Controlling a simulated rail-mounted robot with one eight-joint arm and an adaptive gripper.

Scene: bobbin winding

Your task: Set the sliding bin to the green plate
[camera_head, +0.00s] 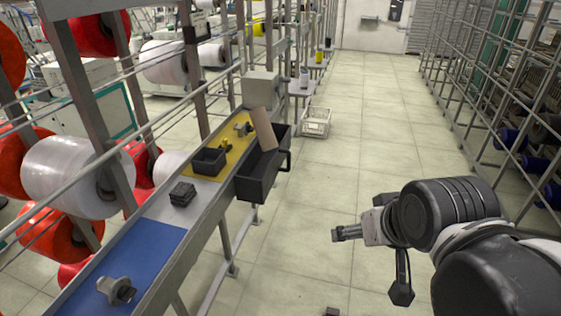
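The sliding bin looks to be the black open-topped bin (258,188) on the right side of the long narrow bench. It has a handle on its right side and sits beside the yellow plate (236,137). A tan cardboard-like piece (264,130) stands tilted at the bin. A blue plate (135,262) lies on the near part of the bench. I see no green plate on the bench. My gripper (340,233) is over the floor aisle, right of the bin and apart from it. Its fingers point left, and their gap is too small to judge.
A small black tray (209,161) sits on the yellow plate. Dark stacked pieces (182,194) and a grey metal fitting (117,290) lie on the bench. A white crate (316,122) stands on the floor beyond. Metal racks (490,90) line the right; the aisle between is mostly clear.

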